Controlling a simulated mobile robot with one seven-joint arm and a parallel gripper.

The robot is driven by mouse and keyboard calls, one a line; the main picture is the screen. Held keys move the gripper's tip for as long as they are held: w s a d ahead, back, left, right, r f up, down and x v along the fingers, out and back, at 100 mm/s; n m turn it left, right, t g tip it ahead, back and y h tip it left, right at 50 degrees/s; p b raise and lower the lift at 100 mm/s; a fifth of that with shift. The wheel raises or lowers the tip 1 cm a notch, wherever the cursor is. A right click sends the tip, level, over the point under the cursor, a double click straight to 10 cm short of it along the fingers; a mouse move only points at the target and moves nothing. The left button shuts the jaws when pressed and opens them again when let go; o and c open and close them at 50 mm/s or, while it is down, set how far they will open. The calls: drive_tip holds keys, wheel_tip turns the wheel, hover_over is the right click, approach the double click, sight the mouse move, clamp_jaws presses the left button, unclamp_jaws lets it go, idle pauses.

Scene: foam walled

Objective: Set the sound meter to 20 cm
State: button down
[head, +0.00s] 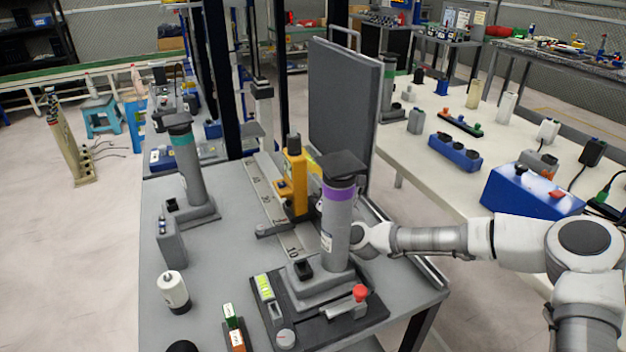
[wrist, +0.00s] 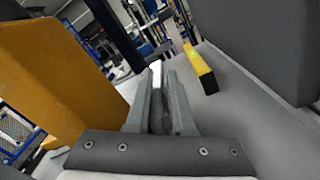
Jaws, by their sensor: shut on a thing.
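A yellow upright unit (head: 294,182), apparently the sound meter, stands on a pale scale strip (head: 262,195) on the grey table. Marks that look like 10, 30 and 40 show along the strip; its exact reading is too small to tell. A grey lever (head: 275,230) lies across the strip at the unit's foot. In the wrist view the yellow side (wrist: 60,75) is close on the left. My gripper (wrist: 160,98) is shut on a thin grey piece between its fingers; I cannot tell which part this is. In the head view the purple-banded cylinder hides my fingers.
The purple-banded cylinder (head: 337,215) stands on a dark base at the near end. A dark panel (head: 345,110) rises behind the unit and fills the right of the wrist view (wrist: 265,40). A green-banded cylinder (head: 187,165) stands left. A yellow-black item (wrist: 200,70) lies ahead.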

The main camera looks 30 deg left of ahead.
drive_tip(key=shift+s+a+r, duration=0.15)
drive_tip(key=shift+s+a, duration=0.25)
drive_tip(key=c, duration=1)
unclamp_jaws()
drive_tip(key=shift+o, duration=0.4)
drive_tip(key=shift+w+d, duration=0.2)
drive_tip(key=shift+p+v, duration=0.55)
drive_tip(key=shift+v, duration=3.2)
